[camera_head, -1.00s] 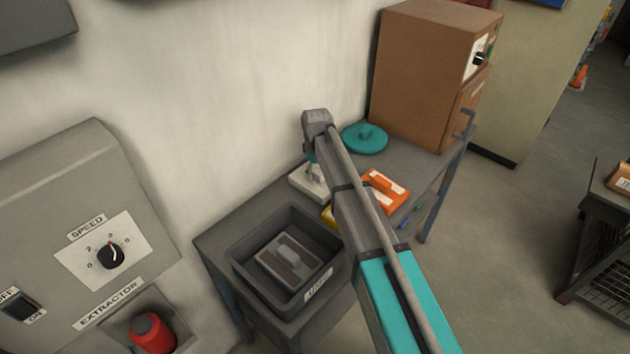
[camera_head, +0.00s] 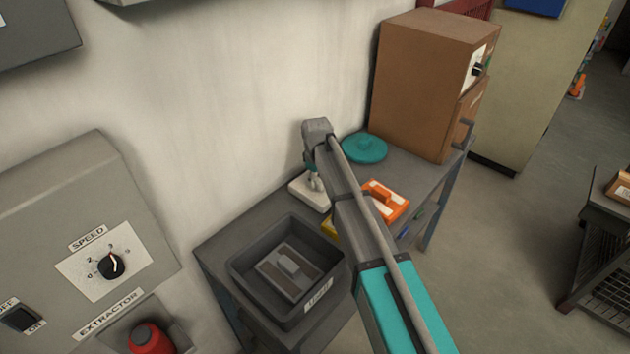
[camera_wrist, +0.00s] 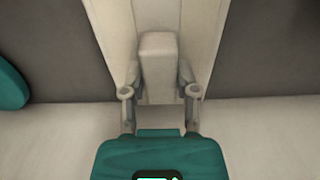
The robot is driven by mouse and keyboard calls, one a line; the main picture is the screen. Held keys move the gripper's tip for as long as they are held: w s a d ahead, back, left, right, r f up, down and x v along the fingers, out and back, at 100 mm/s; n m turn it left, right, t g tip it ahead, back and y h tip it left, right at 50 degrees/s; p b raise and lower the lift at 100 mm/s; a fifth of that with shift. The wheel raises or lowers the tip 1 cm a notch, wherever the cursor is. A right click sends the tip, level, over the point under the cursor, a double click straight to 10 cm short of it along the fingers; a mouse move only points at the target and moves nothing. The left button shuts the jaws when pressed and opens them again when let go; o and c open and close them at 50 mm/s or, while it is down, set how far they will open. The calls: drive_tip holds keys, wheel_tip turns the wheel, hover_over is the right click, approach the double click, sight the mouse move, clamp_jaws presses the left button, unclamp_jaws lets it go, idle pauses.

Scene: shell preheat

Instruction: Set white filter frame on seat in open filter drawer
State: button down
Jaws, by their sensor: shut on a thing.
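The white filter frame (camera_head: 306,192) is at the back of the grey bench, below my gripper and partly hidden by my arm. In the wrist view the white frame (camera_wrist: 110,40) has a raised block-shaped grip (camera_wrist: 157,60), and my gripper (camera_wrist: 160,92) is shut on it, one finger on each side. My gripper also shows in the head view (camera_head: 314,180). Whether the frame touches the bench is unclear. I cannot see an open filter drawer or its seat in either view.
A dark bin (camera_head: 245,262) holding a grey filter stands on the bench at left. An orange frame (camera_head: 388,200), a teal lid (camera_head: 365,147) and a brown oven cabinet (camera_head: 425,90) are to the right. The extractor panel (camera_head: 60,235) is at left.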

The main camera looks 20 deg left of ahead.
wheel_tip(320, 180, up, 2)
drive_tip(key=shift+r+p, duration=0.1)
drive_tip(key=shift+p, duration=0.85)
drive_tip(key=s+d+r+p, duration=0.9)
drive_tip(key=s+r+p, duration=0.1)
drive_tip(key=s, duration=0.1)
drive_tip(key=shift+r, duration=0.15)
drive_tip(key=shift+d, duration=0.1)
idle(0.5)
